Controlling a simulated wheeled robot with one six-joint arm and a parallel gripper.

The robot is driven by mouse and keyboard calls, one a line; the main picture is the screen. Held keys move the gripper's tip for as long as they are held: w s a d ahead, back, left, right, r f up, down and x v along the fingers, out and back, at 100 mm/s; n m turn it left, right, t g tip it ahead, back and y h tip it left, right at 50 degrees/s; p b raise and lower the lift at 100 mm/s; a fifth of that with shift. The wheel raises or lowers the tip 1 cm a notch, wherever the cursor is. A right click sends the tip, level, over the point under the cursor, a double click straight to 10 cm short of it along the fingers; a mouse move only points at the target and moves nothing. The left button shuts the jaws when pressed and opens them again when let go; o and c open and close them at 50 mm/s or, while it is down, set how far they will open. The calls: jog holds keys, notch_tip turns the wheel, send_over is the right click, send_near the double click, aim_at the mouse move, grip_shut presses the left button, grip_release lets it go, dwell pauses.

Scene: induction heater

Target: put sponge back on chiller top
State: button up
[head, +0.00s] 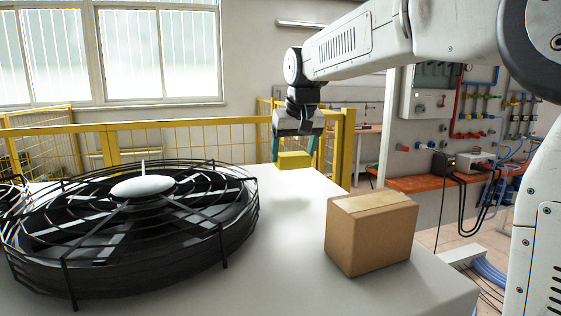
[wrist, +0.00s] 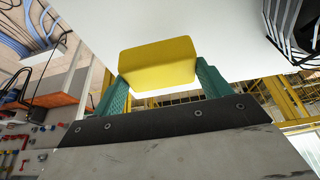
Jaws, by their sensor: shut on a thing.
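The yellow sponge (head: 295,160) is held between the green fingers of my gripper (head: 294,158), above the far edge of the white chiller top (head: 285,215). A soft shadow lies on the top below it, so the sponge looks a little above the surface. In the wrist view the sponge (wrist: 157,63) sits between both green fingers (wrist: 160,85), with the white top (wrist: 190,20) behind it. The gripper is shut on the sponge.
A cardboard box (head: 370,232) stands on the chiller top at the front right. A large black fan (head: 130,220) with a wire guard fills the left. Yellow railing (head: 200,124) runs behind the top. The white surface between fan and box is clear.

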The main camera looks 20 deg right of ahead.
jog(key=w, duration=0.8)
jog(key=shift+d+f, duration=0.25)
jog(key=shift+f, duration=0.1)
jog(key=shift+w+f, duration=0.3)
jog(key=shift+s+f, duration=0.1)
jog(key=shift+f, duration=1.35)
jog(key=shift+f, duration=0.2)
jog(key=o, duration=1)
jog(key=shift+c, duration=0.2)
jog(key=v, duration=1.2)
jog(key=shift+r, duration=0.25)
